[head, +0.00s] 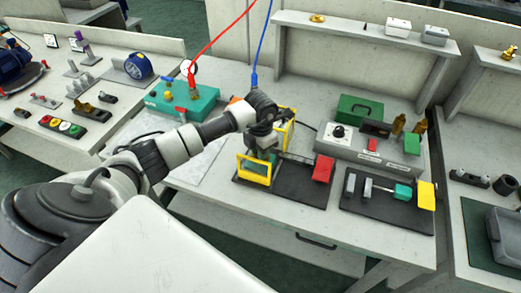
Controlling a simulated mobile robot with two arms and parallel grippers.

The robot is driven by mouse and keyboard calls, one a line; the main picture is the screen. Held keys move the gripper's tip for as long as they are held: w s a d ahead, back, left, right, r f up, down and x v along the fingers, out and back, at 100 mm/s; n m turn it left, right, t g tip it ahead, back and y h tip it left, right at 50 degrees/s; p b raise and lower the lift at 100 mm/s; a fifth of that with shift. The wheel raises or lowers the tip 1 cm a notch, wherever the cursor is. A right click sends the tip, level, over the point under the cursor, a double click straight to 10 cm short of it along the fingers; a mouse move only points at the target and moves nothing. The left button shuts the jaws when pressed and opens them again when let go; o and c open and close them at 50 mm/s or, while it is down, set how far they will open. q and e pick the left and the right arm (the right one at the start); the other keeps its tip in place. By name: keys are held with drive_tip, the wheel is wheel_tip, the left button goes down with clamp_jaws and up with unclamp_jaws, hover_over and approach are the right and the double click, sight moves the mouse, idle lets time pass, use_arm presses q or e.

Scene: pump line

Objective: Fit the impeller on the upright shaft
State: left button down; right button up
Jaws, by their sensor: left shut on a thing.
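My left gripper (263,143) points down over the middle bench, beside a yellow frame (254,168) on a black plate. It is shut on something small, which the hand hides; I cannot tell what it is. I cannot pick out the impeller for sure. A blue round part (138,66) stands on the left bench. Several small grey parts with upright posts (84,54) stand near it, but I cannot tell whether one is the upright shaft. My right gripper is not in view.
A teal box (205,103) with red and blue leads stands left of the gripper. A red block (323,168) is to its right. A grey control box (365,150) and a second black plate (385,212) are further right. The bench front (225,196) is clear.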

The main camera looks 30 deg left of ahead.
use_arm(q)
drive_tip(key=shift+f, duration=0.25)
idle(0.5)
drive_tip(key=c, duration=0.9)
unclamp_jaws()
drive_tip(key=shift+r+p, duration=1.95)
drive_tip(key=shift+r, duration=1.1)
drive_tip(key=shift+r, duration=0.3)
wheel_tip(320, 180, up, 10)
drive_tip(key=b, duration=0.2)
drive_tip(key=shift+b, duration=0.35)
